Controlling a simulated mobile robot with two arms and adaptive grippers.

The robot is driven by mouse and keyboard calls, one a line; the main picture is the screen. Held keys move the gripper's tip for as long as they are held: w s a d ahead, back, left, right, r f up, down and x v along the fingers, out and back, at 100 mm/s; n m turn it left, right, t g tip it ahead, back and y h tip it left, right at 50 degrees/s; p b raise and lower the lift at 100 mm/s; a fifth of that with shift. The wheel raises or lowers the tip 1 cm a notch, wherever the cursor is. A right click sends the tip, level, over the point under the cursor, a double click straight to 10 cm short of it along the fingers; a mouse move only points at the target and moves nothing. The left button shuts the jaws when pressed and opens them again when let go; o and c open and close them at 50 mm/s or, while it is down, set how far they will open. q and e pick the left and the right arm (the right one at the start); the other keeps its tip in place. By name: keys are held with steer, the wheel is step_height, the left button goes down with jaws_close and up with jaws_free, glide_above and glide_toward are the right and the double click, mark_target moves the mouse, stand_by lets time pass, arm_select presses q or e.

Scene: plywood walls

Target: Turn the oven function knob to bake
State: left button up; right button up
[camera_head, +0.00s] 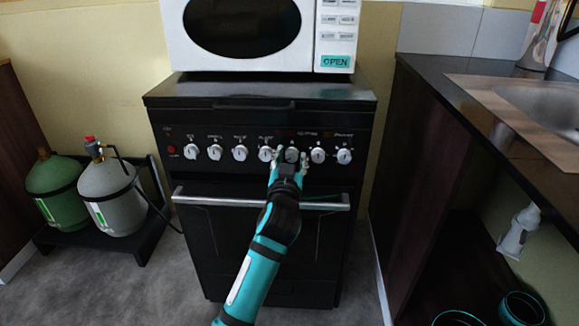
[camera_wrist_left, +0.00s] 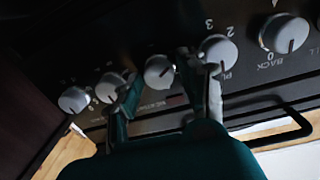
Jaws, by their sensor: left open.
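The black oven (camera_head: 262,240) stands against the wall with a row of white knobs on its front panel. My left gripper (camera_head: 291,156) is at the third knob from the right (camera_head: 291,155), its fingers open on either side of it. In the left wrist view, which shows the panel upside down, this white knob (camera_wrist_left: 158,72) sits between the tips of the gripper (camera_wrist_left: 168,75). I cannot tell whether the fingers touch it. Its small label is too blurred to read, so I cannot tell whether it is the function knob. My right gripper is not in view.
Neighbouring knobs (camera_head: 317,155) stand close on both sides. The silver oven door handle (camera_head: 240,202) runs below them. A white microwave (camera_head: 245,30) is on top. Gas bottles (camera_head: 108,190) stand at left. A dark counter (camera_head: 440,90) with a sink (camera_head: 545,105) is at right.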

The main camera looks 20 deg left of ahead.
arm_select(q)
steer(key=s+d, duration=0.2)
steer(key=s, duration=0.9)
steer(key=shift+s, duration=0.25)
steer(key=shift+d, duration=0.1)
